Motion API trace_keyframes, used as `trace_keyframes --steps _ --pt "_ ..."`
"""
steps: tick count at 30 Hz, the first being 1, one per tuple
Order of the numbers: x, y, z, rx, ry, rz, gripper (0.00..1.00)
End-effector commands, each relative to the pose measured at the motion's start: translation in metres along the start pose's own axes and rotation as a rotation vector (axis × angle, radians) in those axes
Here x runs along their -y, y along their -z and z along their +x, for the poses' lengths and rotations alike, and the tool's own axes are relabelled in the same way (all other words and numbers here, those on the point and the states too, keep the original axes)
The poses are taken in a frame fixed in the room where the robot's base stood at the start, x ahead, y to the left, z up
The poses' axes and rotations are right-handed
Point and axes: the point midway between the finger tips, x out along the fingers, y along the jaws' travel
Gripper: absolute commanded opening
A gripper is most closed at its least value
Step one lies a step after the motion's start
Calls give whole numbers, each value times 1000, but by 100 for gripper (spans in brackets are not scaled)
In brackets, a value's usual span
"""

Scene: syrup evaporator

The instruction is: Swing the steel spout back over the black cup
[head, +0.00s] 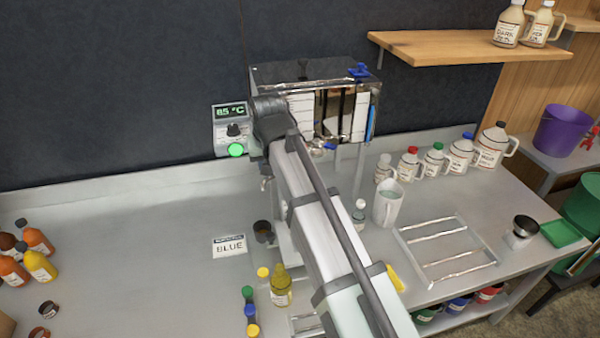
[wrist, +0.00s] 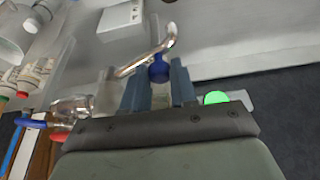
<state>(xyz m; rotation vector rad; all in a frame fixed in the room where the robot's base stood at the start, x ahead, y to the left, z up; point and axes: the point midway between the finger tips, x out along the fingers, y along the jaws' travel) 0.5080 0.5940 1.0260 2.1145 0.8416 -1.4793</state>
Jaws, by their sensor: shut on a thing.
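The steel spout (wrist: 146,60) is a bent shiny tube in the wrist view, with a blue knob (wrist: 158,72) beside it. My gripper (wrist: 158,90) has one finger on each side of the blue knob and is shut on it. In the head view my arm hides the gripper and most of the spout. The black cup (head: 263,230) stands upright on the counter left of my arm, below the front of the evaporator (head: 310,72). I cannot make out the cup in the wrist view. Whether the spout's mouth is over it I cannot tell.
A panel (head: 229,112) reading 85 °C with a green button stands left of the evaporator. Small bottles (head: 280,288) stand in front, a white pitcher (head: 388,204) and a rack (head: 447,228) right. The left counter is mostly clear.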

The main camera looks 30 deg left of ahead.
Motion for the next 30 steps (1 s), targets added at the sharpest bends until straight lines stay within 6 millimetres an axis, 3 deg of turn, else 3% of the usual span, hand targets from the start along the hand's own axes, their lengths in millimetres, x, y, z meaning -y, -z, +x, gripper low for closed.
trace_keyframes --steps 17,30 --pt "4 6 2 0 2 -1 8" --pt "8 22 8 0 2 -1 8"
